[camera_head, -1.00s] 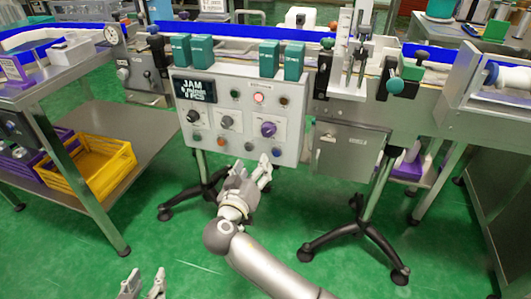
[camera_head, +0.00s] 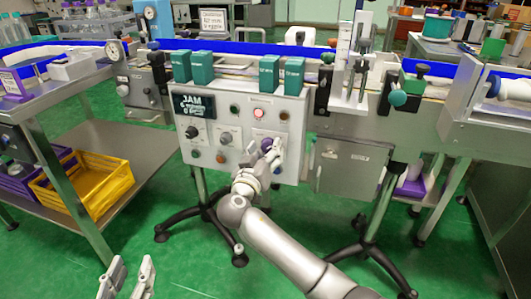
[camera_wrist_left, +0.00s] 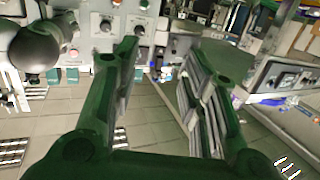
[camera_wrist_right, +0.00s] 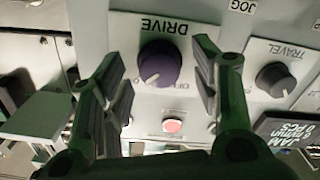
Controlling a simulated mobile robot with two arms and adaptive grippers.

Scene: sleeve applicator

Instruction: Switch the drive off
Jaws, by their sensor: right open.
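The drive knob is a purple dial under the word DRIVE in the right wrist view (camera_wrist_right: 160,63); its white mark points down-left there, and the small lettering around it is too faint to read surely. It also shows on the front panel in the head view (camera_head: 266,144). My right gripper (camera_head: 272,150) is open in front of the panel. In the right wrist view its fingers stand either side of the knob, with visible gaps; I cannot tell how far they are from the panel. My left gripper (camera_head: 128,278) is open and empty, low at the front left.
The grey control panel (camera_head: 215,140) also carries a display reading JAM (camera_head: 195,105), a lit red lamp (camera_head: 257,114) and a TRAVEL knob (camera_wrist_right: 275,80). Green boxes (camera_head: 202,67) stand above it. A yellow crate (camera_head: 95,182) sits on the left shelf.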

